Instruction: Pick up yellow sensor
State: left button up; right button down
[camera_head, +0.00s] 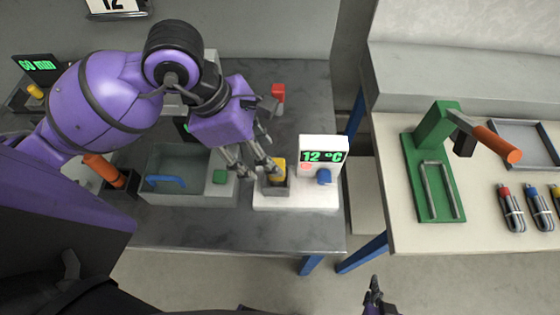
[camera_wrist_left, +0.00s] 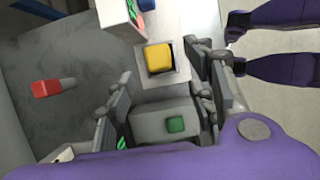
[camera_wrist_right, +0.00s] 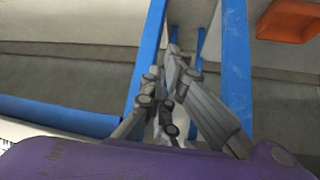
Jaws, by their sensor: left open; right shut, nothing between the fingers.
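The yellow sensor (camera_head: 279,168) sits in a small square holder on the white device (camera_head: 297,194) whose display reads 12 °C. In the left wrist view the sensor (camera_wrist_left: 159,58) lies ahead, in line with the gap between the fingers. My left gripper (camera_head: 257,168) is open and empty, pointing down just left of the sensor; in the head view a finger comes close to the holder. I cannot tell whether it touches. My right gripper (camera_head: 374,288) is shut and empty, low in front of the tables; it also shows in the right wrist view (camera_wrist_right: 173,58).
A green lever press (camera_head: 433,170) stands on the right table, beside several cables. A gap separates the tables.

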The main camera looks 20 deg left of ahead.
pick_arm(q)
jog(key=x, duration=0.6)
jog(key=shift+w+d+f, duration=0.1)
jog(key=shift+d+f, duration=0.05)
jog(key=shift+f, duration=0.1)
pick_arm(e)
jog(key=shift+s+d, duration=0.1)
jog(key=shift+s, duration=0.15)
pick_arm(q)
jog(key=c, duration=0.3)
grip_shut()
pick_arm(e)
jog(key=shift+s, duration=0.1)
